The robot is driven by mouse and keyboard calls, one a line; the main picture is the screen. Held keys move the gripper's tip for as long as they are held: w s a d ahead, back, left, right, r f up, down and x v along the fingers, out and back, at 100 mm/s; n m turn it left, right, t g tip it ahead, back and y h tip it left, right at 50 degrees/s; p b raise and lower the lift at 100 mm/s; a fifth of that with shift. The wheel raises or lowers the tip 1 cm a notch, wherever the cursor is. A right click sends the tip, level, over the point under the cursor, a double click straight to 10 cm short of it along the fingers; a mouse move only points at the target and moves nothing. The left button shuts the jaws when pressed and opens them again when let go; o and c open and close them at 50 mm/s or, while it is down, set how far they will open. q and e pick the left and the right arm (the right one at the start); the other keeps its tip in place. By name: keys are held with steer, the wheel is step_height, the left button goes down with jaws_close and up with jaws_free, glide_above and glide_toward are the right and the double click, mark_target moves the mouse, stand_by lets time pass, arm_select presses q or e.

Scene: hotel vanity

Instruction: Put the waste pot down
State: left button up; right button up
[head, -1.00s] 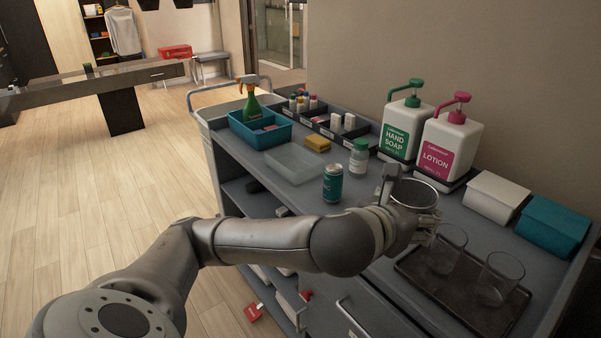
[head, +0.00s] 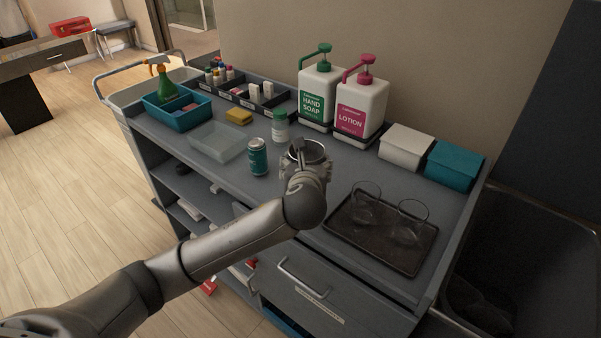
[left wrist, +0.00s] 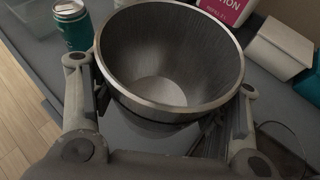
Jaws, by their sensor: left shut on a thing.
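The waste pot is a round, open steel pot (head: 309,149) over the middle of the cart top in the head view. The left wrist view shows its wide rim and empty inside (left wrist: 165,60). My left gripper (head: 304,168) is shut on the pot, with one finger on each side of it in the left wrist view (left wrist: 160,105). The pot looks upright. I cannot tell whether its base touches the cart top (head: 330,177). My right gripper is not in view.
A teal can (head: 258,157) and a green-capped bottle (head: 280,126) stand close left of the pot. A dark tray (head: 345,232) with two glasses is to its right. The soap (head: 316,95) and lotion (head: 360,110) pumps stand behind. A dark bin (head: 535,245) is at the right.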

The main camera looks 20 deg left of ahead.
arm_select(q)
steer(key=w+f, duration=0.2)
steer(key=w+a+f, duration=0.1)
steer(key=w+f, duration=0.1)
steer(key=w+a+f, duration=0.1)
steer(key=w+f, duration=0.1)
steer(key=shift+f, duration=0.35)
steer(key=shift+f+p, duration=0.3)
steer(key=shift+f, duration=1.1)
steer(key=shift+f, duration=0.15)
steer(key=o, duration=1.1)
steer(key=v, duration=1.2)
steer(key=shift+s+b, duration=0.1)
steer(key=shift+b, duration=0.3)
